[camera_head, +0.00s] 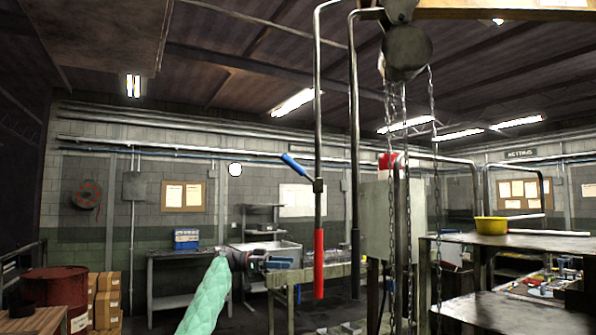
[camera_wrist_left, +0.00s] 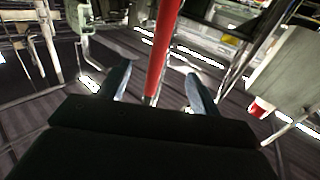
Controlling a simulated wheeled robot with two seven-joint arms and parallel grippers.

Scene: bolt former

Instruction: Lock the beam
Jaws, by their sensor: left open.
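A long metal rod with a red grip (camera_head: 319,265) hangs down in the middle of the head view. A similar rod with a black grip (camera_head: 356,262) hangs just right of it. A short blue-handled lever (camera_head: 296,165) sticks out up and left from a joint on the red-gripped rod. A pale wooden beam (camera_head: 500,10) crosses the top right. My left gripper (camera_head: 280,263) is just left of the red grip. In the left wrist view its fingers are open, and the red grip (camera_wrist_left: 166,40) shows between them, not clamped. My right gripper is not in view.
A hoist pulley (camera_head: 407,52) with hanging chains (camera_head: 398,200) is right of the rods. A metal shelf (camera_head: 500,242) with a yellow bowl (camera_head: 490,225) stands at the right. A red barrel (camera_head: 52,288) and stacked boxes (camera_head: 105,300) are at the lower left.

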